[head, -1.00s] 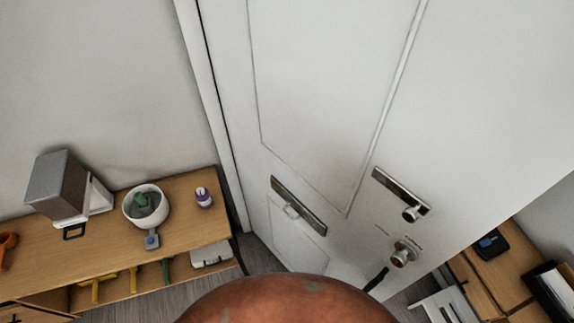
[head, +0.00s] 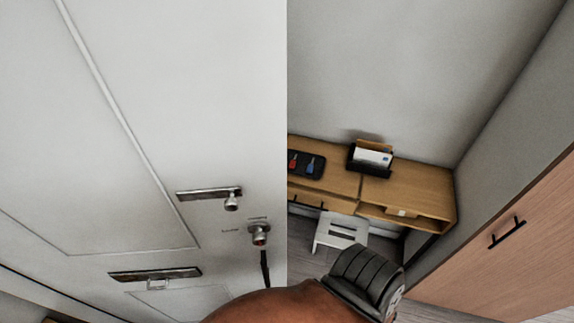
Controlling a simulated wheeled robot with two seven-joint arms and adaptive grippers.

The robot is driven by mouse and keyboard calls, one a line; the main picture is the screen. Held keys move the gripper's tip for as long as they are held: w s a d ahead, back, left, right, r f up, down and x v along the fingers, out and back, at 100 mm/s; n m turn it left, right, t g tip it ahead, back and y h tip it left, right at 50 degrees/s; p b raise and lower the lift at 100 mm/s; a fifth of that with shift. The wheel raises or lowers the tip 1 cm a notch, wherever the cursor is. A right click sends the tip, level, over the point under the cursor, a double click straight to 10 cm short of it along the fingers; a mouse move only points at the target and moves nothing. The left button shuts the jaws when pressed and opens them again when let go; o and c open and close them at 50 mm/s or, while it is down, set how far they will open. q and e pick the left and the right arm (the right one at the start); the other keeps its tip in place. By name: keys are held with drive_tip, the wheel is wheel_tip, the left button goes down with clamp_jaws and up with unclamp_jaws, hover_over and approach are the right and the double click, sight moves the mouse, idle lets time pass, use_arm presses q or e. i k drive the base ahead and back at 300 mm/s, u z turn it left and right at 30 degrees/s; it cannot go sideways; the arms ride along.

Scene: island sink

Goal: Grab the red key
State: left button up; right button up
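A small red key (head: 293,162) lies on a black tray (head: 304,174) at the left end of the wooden desk, close to the door's edge in the head view. A blue key (head: 310,165) lies beside it on the same tray. Both are small and far off, so their details are hard to tell. Neither of my grippers is in view.
A white door (head: 120,130) fills the left half, with its edge just left of the tray. The wooden desk (head: 425,188) carries a black letter holder (head: 370,158). A wooden cabinet (head: 500,265) is at right.

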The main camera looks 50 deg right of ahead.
sight(292, 164)
drive_tip(key=z, duration=1.8)
